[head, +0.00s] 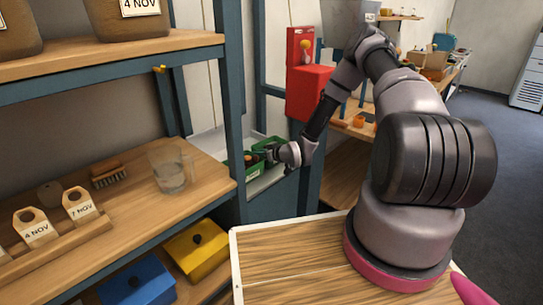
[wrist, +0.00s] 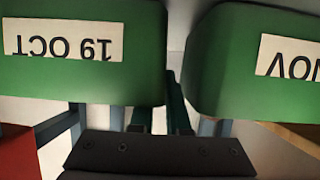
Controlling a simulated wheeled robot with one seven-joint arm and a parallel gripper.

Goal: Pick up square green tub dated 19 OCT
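The green tub dated 19 OCT (wrist: 75,82) fills the upper left of the wrist view, its pale label upside down. A second green tub (wrist: 225,85), with a label ending in NOV, stands to its right across a narrow gap. My gripper (wrist: 161,118) is close in. One finger reaches up the gap between the tubs, and the other disappears behind the 19 OCT tub's lower right edge. Whether they touch it is unclear. In the head view my gripper (head: 269,153) is beside the green tubs, where the nearer tub (head: 254,172) shows an unreadable label.
A blue shelf post (head: 233,95) stands close left of the tubs. A glass jug (head: 172,170) and a brush (head: 107,174) sit on the wooden shelf. Red boxes (head: 308,95) hang behind my arm. Yellow (head: 196,252) and blue (head: 140,285) bins are below.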

